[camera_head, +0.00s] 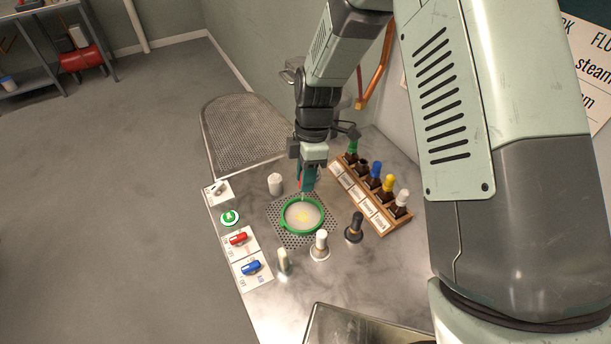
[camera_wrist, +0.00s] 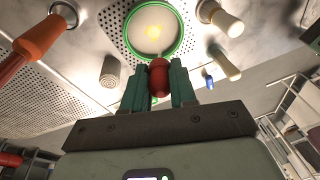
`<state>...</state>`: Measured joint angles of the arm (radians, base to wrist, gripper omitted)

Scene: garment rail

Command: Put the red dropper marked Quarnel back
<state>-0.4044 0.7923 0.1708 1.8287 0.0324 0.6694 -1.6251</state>
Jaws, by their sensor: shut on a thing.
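My gripper (camera_head: 308,186) is shut on a red dropper, and its red bulb (camera_wrist: 158,76) shows between the fingers in the wrist view. The gripper is above the far edge of a green-rimmed dish (camera_head: 286,226) with pale contents and a yellow spot. The dropper's lower end is hard to make out. A wooden rack (camera_head: 398,226) stands right of the dish with several dark bottles. Green, blue, yellow and white tops show in it. A dark bottle (camera_head: 363,167) between the green and blue ones shows no coloured bulb. The rack labels are too small to read.
A white-topped piece (camera_head: 320,244), a black-topped piece (camera_head: 354,228) and a cream piece (camera_head: 283,262) stand in front. Red (camera_head: 238,239) and blue (camera_head: 251,267) switches and a green button (camera_head: 230,217) line the left edge.

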